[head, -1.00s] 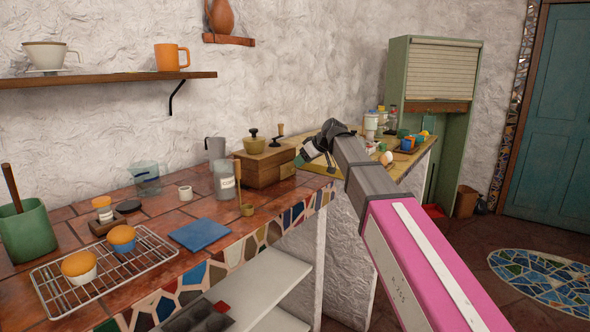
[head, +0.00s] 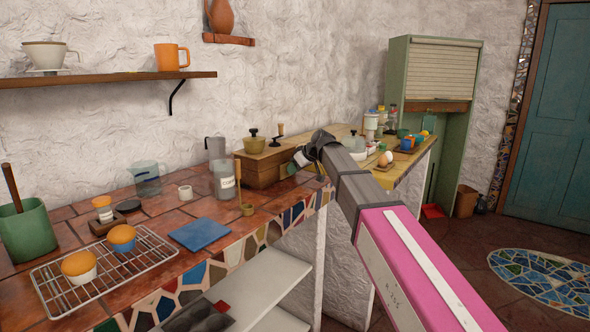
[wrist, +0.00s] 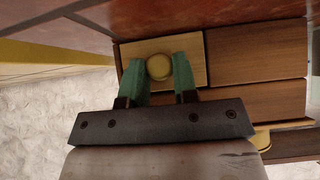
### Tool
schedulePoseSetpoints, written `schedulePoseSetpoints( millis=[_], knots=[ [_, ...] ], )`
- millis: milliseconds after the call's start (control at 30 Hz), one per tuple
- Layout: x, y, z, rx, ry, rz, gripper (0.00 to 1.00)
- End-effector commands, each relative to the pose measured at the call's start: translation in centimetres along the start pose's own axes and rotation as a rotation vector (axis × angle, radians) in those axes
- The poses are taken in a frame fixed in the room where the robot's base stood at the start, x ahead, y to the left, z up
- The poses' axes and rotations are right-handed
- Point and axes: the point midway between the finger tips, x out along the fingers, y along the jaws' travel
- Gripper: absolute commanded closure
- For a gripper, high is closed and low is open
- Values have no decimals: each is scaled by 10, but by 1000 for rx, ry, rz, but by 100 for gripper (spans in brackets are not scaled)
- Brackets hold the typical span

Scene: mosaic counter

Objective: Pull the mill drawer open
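The mill is a wooden box (head: 258,172) with a brass bowl and a crank on top, near the right end of the tiled counter. In the wrist view its small drawer front (wrist: 194,50) is a pale wood panel with a round yellow knob (wrist: 159,67). The drawer looks flush with the wood around it. My gripper (wrist: 159,72) has its green fingers on either side of the knob, with hardly any gap; a firm hold does not show. In the head view my gripper (head: 298,160) is at the mill's right side, and the drawer is hidden there.
A glass jar (head: 224,182) stands just left of the mill, with a small brass cup (head: 247,209) in front. A blue tile (head: 200,235) and a wire rack (head: 108,262) lie farther left. A yellow counter (head: 412,178) with several items is to the right.

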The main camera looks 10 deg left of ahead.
Motion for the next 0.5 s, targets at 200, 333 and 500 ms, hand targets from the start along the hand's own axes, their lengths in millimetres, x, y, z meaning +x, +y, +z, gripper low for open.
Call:
schedulePoseSetpoints(
  millis=[200,333,500],
  knots=[
    [-8,-1,8,1,0,0,100],
    [-27,-1,27,1,-1,2,100],
    [-57,-2,58,2,-1,1,100]
  ],
)
